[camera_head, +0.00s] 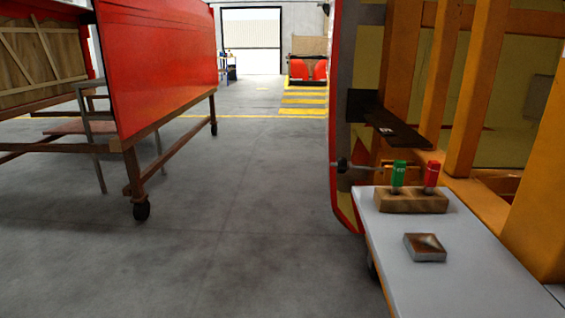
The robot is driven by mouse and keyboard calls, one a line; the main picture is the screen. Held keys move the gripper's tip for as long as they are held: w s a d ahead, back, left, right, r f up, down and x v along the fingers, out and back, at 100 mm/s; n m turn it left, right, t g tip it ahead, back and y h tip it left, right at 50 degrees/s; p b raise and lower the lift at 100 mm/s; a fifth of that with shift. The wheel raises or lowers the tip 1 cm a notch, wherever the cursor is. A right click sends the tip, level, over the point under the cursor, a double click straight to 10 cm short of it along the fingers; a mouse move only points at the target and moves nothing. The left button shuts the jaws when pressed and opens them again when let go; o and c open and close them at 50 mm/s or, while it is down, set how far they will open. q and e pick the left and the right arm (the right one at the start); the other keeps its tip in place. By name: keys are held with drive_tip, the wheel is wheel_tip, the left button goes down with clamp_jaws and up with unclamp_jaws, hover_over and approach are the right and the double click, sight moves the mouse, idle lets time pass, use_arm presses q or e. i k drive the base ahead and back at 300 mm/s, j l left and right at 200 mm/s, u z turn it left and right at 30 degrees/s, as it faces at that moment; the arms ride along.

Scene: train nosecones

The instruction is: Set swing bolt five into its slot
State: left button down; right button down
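A dark knob with a thin metal rod (343,166), perhaps a swing bolt, shows at the left edge of the red-rimmed nosecone (340,100). The rod points right, toward the green-topped tool. A dark flat bracket (390,125) sits above it on the orange frame. I cannot tell which bolt is number five, and I cannot make out its slot clearly. Neither of my grippers is in view.
A white cart top (450,280) holds a wooden block (410,203) with a green-topped tool (398,174) and a red-topped tool (431,176) upright in it, and a small square metal tray (425,247). A red panel on a wheeled frame (155,65) stands left. Grey floor between is clear.

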sight(333, 164)
drive_tip(key=i+j, duration=0.2)
drive_tip(key=j, duration=0.15)
drive_tip(key=i+j+u, duration=0.15)
drive_tip(key=i+u, duration=0.15)
drive_tip(key=i, duration=0.3)
